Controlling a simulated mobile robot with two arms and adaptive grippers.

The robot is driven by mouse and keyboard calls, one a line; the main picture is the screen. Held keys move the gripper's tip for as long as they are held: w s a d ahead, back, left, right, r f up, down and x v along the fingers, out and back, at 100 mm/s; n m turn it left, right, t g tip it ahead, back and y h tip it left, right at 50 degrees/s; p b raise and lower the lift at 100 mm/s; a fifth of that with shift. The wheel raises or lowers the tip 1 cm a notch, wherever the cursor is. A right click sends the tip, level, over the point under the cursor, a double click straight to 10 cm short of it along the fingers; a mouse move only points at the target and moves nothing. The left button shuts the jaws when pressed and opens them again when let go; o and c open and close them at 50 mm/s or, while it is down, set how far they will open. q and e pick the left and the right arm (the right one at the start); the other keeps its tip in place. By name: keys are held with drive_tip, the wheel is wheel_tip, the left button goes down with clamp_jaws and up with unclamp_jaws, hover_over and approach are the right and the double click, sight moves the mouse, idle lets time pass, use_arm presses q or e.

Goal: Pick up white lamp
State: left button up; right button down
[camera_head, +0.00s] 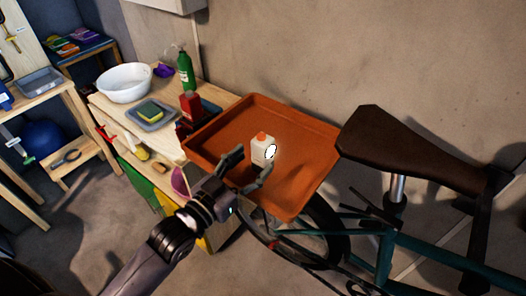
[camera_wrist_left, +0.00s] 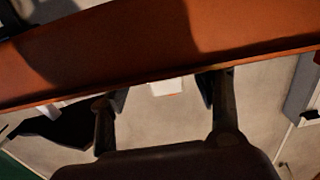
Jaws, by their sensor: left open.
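The white lamp (camera_head: 262,151) is a small white block with an orange top and a round, bright, dark-rimmed face. It stands in the orange-brown tray (camera_head: 310,128). My left gripper (camera_head: 248,167) is open at the tray's near side, its fingers pointing at the lamp with one on either side of its near end. I cannot tell whether they touch it. In the left wrist view a small white piece, likely the lamp (camera_wrist_left: 166,88), shows between the open fingers, mostly hidden by the tray's edge. My right gripper is not in view.
A bicycle with a brown saddle (camera_head: 400,147) stands right of the tray. To the left, a wooden table holds a white basin (camera_head: 124,82), a grey tray with a sponge (camera_head: 150,110), a red bottle (camera_head: 190,106) and a green bottle (camera_head: 185,73). A bare wall rises behind.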

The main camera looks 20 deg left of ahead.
sight(257, 156)
use_arm(q)
drive_tip(key=shift+w+d+r+p, duration=0.2)
drive_tip(key=shift+w+p, duration=0.1)
drive_tip(key=shift+w, duration=0.3)
drive_tip(key=x, duration=0.1)
drive_tip(key=p+x, duration=0.1)
drive_tip(key=x, duration=0.1)
drive_tip(key=shift+w+f, duration=0.2)
drive_tip(key=shift+w, duration=0.1)
drive_tip(key=shift+w+d+f, duration=0.1)
drive_tip(key=shift+w+d, duration=0.05)
drive_tip(key=shift+w, duration=0.15)
drive_tip(key=shift+s, duration=0.1)
drive_tip(key=shift+c, duration=0.2)
drive_tip(key=c, duration=1.3)
